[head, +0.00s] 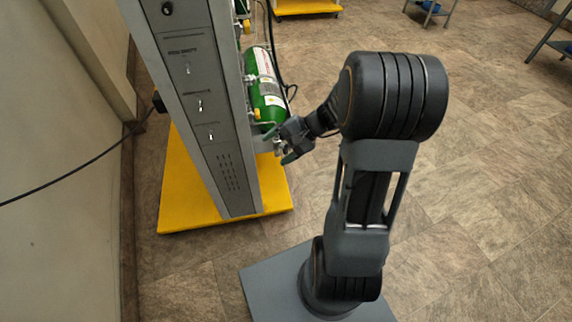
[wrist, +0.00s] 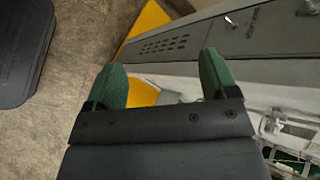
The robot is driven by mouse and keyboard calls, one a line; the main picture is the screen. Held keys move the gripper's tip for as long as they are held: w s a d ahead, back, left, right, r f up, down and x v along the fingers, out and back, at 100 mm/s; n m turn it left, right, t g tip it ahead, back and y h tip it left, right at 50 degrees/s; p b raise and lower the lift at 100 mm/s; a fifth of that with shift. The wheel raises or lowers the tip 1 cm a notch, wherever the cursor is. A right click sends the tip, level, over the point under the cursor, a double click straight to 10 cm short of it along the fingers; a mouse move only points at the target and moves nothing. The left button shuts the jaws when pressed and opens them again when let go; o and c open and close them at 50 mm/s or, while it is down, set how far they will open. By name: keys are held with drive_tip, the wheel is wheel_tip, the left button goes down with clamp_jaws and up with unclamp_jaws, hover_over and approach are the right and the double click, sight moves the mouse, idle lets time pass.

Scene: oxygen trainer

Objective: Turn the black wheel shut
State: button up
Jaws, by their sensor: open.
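My gripper (head: 281,147) is open beside the right side of the tall grey cabinet, just below the green cylinder (head: 267,100). In the wrist view my gripper (wrist: 164,76) shows two green-padded fingers spread apart with nothing seen held between them. The grey cabinet (head: 205,110) stands upright; its panel also shows in the wrist view (wrist: 205,38). I cannot make out the black wheel for certain in either view. A small round black knob (head: 167,8) shows high on the cabinet front, but I cannot tell whether it is the wheel.
The cabinet stands on a yellow base (head: 180,195). A black hose (head: 274,45) hangs by the cylinder. A wall (head: 50,200) with a black cable is at the left. Another yellow base (head: 305,6) is at the back. Tiled floor (head: 480,190) is open to the right.

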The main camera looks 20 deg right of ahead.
drive_tip(key=w+d+f+m+t+y+b, duration=0.1)
drive_tip(key=w+d+f+m+t+b, duration=0.15)
drive_tip(key=f, duration=0.35)
drive_tip(key=w+d+f+m+t+y+b, duration=0.1)
drive_tip(key=w+d+f+m+t+b, duration=0.2)
drive_tip(key=f, duration=0.4)
drive_tip(key=m+t+h+b, duration=0.4)
drive_tip(key=m+t+b, duration=0.2)
drive_tip(key=t, duration=0.2)
approach(288, 150)
drive_tip(key=shift+m, duration=0.25)
drive_tip(key=b+x, duration=0.3)
drive_tip(key=x, duration=0.7)
drive_tip(key=shift+w+a, duration=0.1)
drive_tip(key=shift+w, duration=0.3)
drive_tip(key=c, duration=0.9)
